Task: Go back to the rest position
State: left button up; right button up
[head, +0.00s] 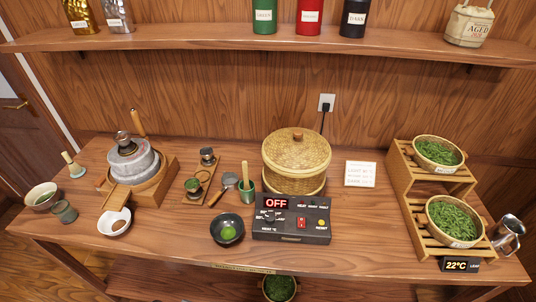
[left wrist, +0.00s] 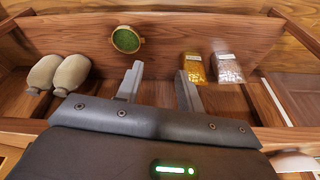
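My left gripper (left wrist: 160,72) shows in the left wrist view. Its two grey fingers stand apart with nothing between them, so it is open and empty. Beyond its fingertips are a small round basket of green leaves (left wrist: 127,39), a gold packet (left wrist: 195,68) and a silver packet (left wrist: 228,67). Two pale sacks (left wrist: 57,73) lie to the left. The fingers appear clear of all of these. Neither of my grippers shows in the head view, and my right gripper is in no view.
A shelf (head: 190,40) runs above. No arm is over the table.

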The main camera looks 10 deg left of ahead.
pick_arm(q)
notch_tip(320, 180, down, 14)
jog(key=b, duration=0.2)
jog(key=s+a+f+g+b, duration=0.1)
jog(key=s+f, duration=0.8)
jog(key=f, duration=0.3)
jog(key=s+a+f+g+b, duration=0.1)
jog(key=s+a+f+b, duration=0.1)
jog(key=s+f, duration=0.8)
notch_tip(320, 180, down, 4)
jog(key=shift+r, duration=0.25)
